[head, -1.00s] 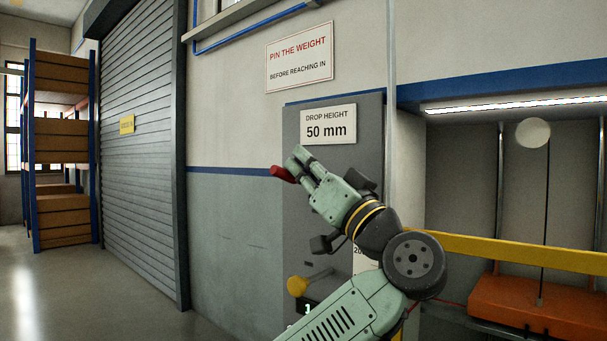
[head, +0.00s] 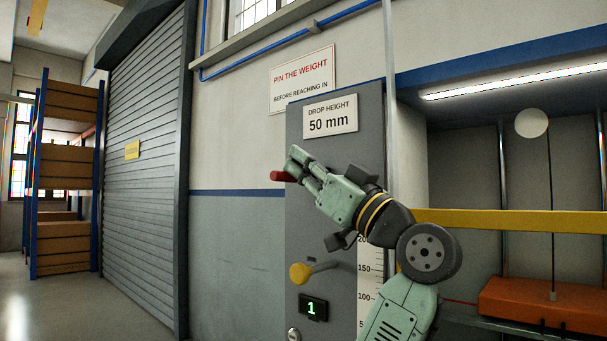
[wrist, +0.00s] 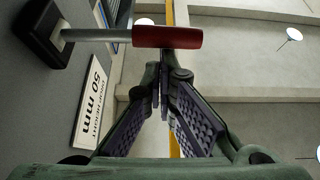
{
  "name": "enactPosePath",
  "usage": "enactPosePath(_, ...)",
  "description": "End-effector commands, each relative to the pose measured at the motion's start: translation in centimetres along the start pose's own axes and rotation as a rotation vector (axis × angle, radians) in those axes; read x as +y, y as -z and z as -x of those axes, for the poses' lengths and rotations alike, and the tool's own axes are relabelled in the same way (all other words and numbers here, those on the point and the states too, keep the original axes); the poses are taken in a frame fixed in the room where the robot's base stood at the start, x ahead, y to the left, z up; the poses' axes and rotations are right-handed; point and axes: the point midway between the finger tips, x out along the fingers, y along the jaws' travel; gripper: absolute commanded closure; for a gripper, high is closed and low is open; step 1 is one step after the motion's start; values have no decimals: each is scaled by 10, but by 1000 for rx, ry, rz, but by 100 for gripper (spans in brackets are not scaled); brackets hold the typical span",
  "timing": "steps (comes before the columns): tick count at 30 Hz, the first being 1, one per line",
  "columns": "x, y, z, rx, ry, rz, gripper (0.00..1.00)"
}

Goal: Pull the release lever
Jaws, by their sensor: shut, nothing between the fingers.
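The release lever has a red grip (head: 281,176) that sticks out to the left of the grey panel, just behind my fingertips in the head view. In the wrist view the red grip (wrist: 168,37) sits on a metal rod (wrist: 95,35) from a black block (wrist: 45,35). My gripper (head: 298,163) is shut and empty beside the grip. In the wrist view its fingertips (wrist: 163,84) are just below the red grip, not around it. I cannot tell whether they touch it. The rod is hidden by my gripper in the head view.
The panel carries a 50 mm sign (head: 330,120), a yellow knob (head: 300,273) and a display reading 1 (head: 313,307). To the right are a yellow rail (head: 510,222) and an orange weight (head: 545,303). A shutter (head: 150,170) stands left, with open floor before it.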

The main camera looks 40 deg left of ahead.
Motion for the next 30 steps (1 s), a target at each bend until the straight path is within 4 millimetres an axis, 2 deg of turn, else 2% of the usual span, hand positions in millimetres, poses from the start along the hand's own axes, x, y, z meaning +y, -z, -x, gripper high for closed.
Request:
enactPosePath(1, 2, -9, 4, -7, 15, 32, 100)
enactPosePath(10, -2, -22, 12, -5, 125, 212, 100)
enactPosePath(30, -3, -30, 16, -3, 126, 213, 100)
